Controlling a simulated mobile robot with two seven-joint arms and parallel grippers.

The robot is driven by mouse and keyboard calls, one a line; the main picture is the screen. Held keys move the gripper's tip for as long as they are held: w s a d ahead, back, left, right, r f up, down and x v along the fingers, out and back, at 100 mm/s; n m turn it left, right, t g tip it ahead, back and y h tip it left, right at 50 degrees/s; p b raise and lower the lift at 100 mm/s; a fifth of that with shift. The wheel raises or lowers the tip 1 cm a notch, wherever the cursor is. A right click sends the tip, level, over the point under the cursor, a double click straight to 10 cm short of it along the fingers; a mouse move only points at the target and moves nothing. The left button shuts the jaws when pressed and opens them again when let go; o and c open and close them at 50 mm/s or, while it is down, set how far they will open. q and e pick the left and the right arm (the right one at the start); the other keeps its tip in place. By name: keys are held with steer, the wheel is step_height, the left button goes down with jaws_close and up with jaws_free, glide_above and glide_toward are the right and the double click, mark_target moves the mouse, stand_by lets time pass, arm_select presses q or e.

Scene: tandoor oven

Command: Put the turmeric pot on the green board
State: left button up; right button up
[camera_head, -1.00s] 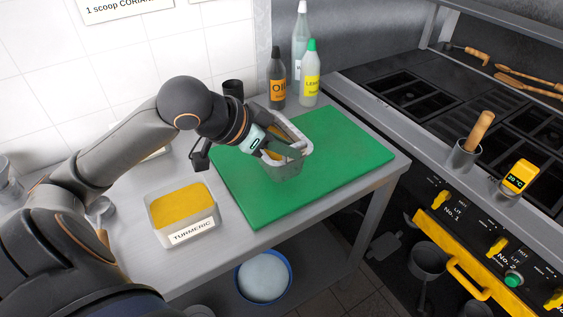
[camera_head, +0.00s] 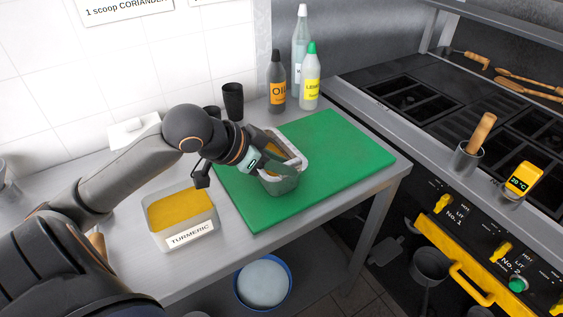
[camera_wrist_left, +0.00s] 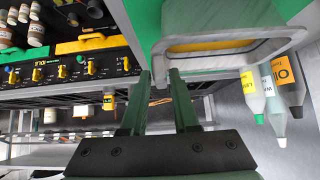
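The turmeric pot (camera_head: 183,241), a grey box labelled TURMERIC with yellow powder, stands on the steel table to the left of the green board (camera_head: 345,150). A second grey pot (camera_head: 281,186) with yellow-brown contents is at the board's left part; whether it touches the board is hard to tell. Its label is not visible. My left gripper (camera_head: 291,169) reaches over this second pot. In the left wrist view the fingers (camera_wrist_left: 160,76) straddle the near wall of the pot (camera_wrist_left: 235,45) and appear shut on it. My right gripper is not in view.
An oil bottle (camera_head: 277,82), a lemon bottle (camera_head: 310,84) and a clear bottle (camera_head: 300,45) stand behind the board. A dark cup (camera_head: 233,100) stands behind my arm. The board's right part is clear. The stove (camera_head: 440,110) lies to the right.

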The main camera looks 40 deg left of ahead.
arm_select(q)
steer(key=shift+o, duration=1.4)
steer(key=shift+r, duration=0.25)
steer(key=shift+s+a+r, duration=0.1)
steer(key=shift+s+r, duration=0.05)
steer(key=shift+s, duration=0.05)
steer(key=b+v, duration=0.7)
steer(key=v, duration=0.4)
steer(key=shift+b, duration=0.3)
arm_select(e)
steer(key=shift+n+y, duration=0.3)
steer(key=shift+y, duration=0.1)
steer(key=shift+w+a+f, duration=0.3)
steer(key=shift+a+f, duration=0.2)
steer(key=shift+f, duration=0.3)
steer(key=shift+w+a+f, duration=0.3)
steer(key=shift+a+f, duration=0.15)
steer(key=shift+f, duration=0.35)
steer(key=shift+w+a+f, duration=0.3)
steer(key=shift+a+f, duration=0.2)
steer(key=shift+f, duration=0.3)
